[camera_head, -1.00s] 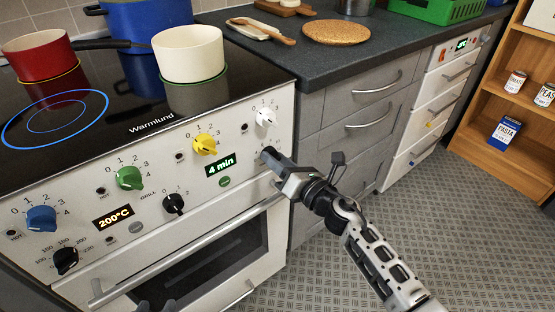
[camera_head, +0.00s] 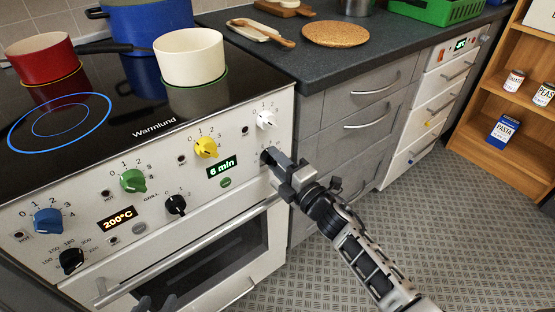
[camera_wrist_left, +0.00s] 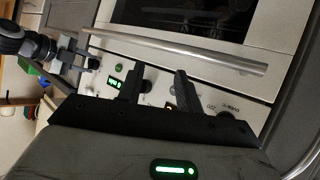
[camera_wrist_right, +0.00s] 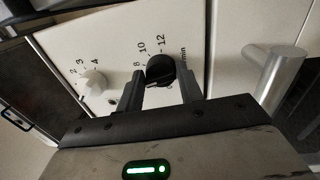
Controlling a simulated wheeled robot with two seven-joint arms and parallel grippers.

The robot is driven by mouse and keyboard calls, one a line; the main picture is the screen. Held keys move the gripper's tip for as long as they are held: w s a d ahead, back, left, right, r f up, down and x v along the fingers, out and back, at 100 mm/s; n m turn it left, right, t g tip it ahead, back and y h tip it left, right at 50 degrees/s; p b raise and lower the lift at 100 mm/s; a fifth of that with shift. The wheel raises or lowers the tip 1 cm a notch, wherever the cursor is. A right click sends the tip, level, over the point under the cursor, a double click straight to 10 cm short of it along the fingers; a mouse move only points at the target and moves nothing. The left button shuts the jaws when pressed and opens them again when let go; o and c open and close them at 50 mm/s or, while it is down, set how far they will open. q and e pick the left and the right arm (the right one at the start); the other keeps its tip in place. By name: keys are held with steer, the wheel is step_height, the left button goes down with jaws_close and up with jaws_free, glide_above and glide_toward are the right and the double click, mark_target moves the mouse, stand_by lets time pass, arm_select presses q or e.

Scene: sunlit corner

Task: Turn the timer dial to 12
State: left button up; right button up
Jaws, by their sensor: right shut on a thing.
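The timer dial (camera_wrist_right: 159,69) is a black knob on the white stove front. The marks 8, 10 and 12 and the word min show around it in the right wrist view. My right gripper (camera_wrist_right: 162,82) is shut on the dial, one finger on each side. In the head view the right gripper (camera_head: 270,158) covers most of the dial. The timer display (camera_head: 222,168) reads 6 min in green. My left gripper (camera_wrist_left: 157,82) is open and empty in front of the stove, near the oven handle; only its dark tips show low in the head view (camera_head: 157,303).
A white knob (camera_head: 265,119) sits just above the timer dial, and a yellow knob (camera_head: 206,147) is to its left. The oven handle (camera_head: 180,256) juts out below. Pots stand on the hob (camera_head: 110,100). The floor (camera_head: 420,230) at right is clear.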

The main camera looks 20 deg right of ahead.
steer(key=m+h+p, duration=0.1)
steer(key=m+p, duration=0.2)
steer(key=m, duration=0.6)
steer(key=shift+s+f, duration=0.1)
steer(key=shift+f, duration=0.05)
steer(key=m+p, duration=0.1)
steer(key=m, duration=0.1)
steer(key=shift+m, duration=0.4)
steer(key=shift+a+m+p, duration=0.1)
steer(key=shift+m+p, duration=0.45)
steer(key=shift+m, duration=0.35)
steer(key=m+p, duration=0.1)
steer(key=m, duration=0.1)
steer(key=shift+s+m, duration=0.1)
steer(key=shift+m, duration=0.3)
steer(key=m+p, duration=0.1)
steer(key=m, duration=0.3)
steer(key=shift+a, duration=0.1)
arm_select(q)
steer(key=shift+s+a+r+g+y+p, duration=0.2)
steer(key=shift+r+g, duration=0.1)
steer(key=shift+r, duration=0.3)
steer(key=shift+s+a+r+g+y+p, duration=0.1)
steer(key=shift+a+r+g, duration=0.15)
steer(key=shift+r, duration=0.35)
arm_select(e)
steer(key=shift+m+g+h, duration=0.3)
steer(key=shift+m, duration=1.1)
steer(key=shift+a, duration=0.1)
